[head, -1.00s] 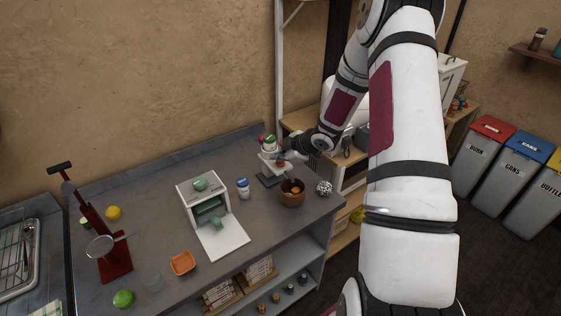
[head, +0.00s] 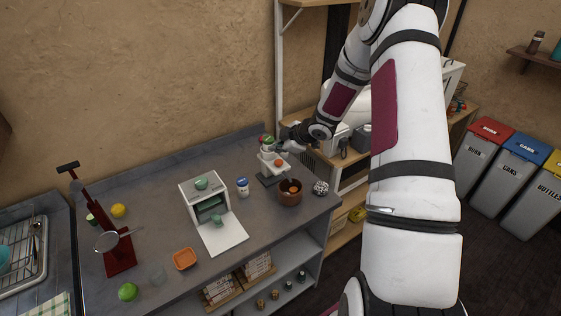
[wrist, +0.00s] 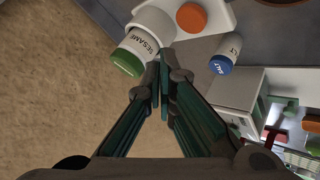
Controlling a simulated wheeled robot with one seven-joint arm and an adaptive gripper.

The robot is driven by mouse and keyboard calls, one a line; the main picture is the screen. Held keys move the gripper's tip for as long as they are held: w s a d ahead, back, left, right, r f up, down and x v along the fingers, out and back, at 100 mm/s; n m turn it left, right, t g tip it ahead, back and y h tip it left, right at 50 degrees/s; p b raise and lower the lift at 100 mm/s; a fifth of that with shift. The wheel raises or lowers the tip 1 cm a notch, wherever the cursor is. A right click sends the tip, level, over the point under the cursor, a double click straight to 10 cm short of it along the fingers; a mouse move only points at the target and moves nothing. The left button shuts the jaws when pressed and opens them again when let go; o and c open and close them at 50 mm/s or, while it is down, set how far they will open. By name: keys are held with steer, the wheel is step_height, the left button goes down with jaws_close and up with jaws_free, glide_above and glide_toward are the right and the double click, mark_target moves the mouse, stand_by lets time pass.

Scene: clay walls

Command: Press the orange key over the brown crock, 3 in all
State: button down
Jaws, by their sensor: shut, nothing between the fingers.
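The orange key (head: 279,162) is a round button on the white dispenser (head: 267,160), which stands at the counter's right end. The key also shows at the top of the wrist view (wrist: 191,17). The brown crock (head: 290,197) stands just in front of the dispenser, with something orange inside; only its edge shows in the wrist view (wrist: 285,2). My gripper (wrist: 163,60) is shut and empty. In the head view my gripper (head: 284,147) is up behind the key, apart from it. A white sesame jar (wrist: 145,38) with a green lid sits by the dispenser, close to my fingertips.
A salt shaker (head: 242,187) with a blue cap stands left of the crock. A crumpled foil ball (head: 320,188) lies right of it. A white box-like machine (head: 205,207) with an open door stands farther left. The wall is close behind the dispenser.

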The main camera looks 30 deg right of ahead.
steer(key=shift+r+p, duration=0.5)
steer(key=shift+r, duration=0.8)
steer(key=shift+a, duration=0.1)
stand_by(0.9)
